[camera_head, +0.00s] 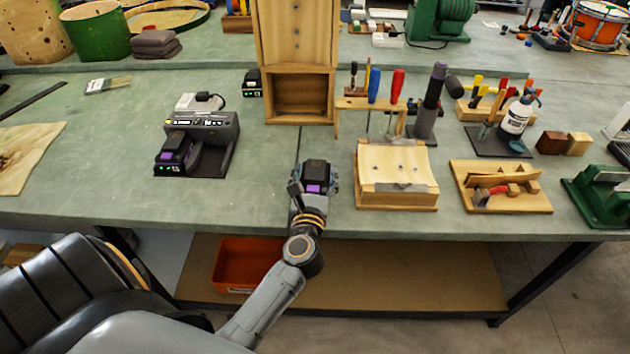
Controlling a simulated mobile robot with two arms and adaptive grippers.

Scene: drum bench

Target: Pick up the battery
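My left gripper (313,189) is above the front edge of the green bench, with its fingers on either side of a black battery with a purple patch (315,170). It looks shut on this battery; the contact on the far side is hidden. Another black and purple battery (174,155) with a green light sits in the front of the dark charger (213,130), to the left of my gripper. A small black battery-like block (252,84) with a green light stands farther back, beside the wooden cabinet. My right gripper is not in view.
A wooden cabinet (296,40) stands behind my gripper. A wooden block with a curved top (396,175) is close on its right, with a tool rack (370,103) behind. An orange bin (245,265) is on the lower shelf. Bench between charger and gripper is clear.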

